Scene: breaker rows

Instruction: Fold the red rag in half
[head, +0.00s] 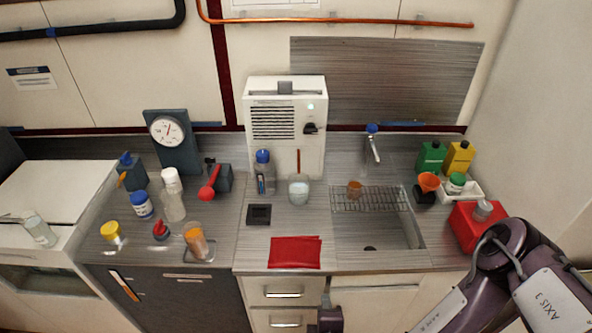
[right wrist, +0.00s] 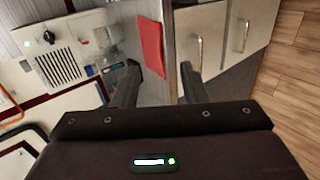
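The red rag (head: 294,252) lies flat on the counter near its front edge, left of the sink. Its top and right edges look uneven, and I cannot tell whether it has more than one layer. It also shows in the right wrist view (right wrist: 151,45), beyond the space between my fingers. My right gripper (head: 326,300) is low in front of the drawers, below and right of the rag and apart from it. In the right wrist view its two fingers (right wrist: 159,72) stand apart with nothing between them. My left gripper is in neither view.
A small black square (head: 259,215) lies behind the rag. The sink (head: 378,236) with a wire rack (head: 369,199) is to its right. A beaker (head: 299,190) stands behind, and a glass of orange liquid (head: 196,242) stands left. Drawer handles (head: 283,294) stick out below the counter edge.

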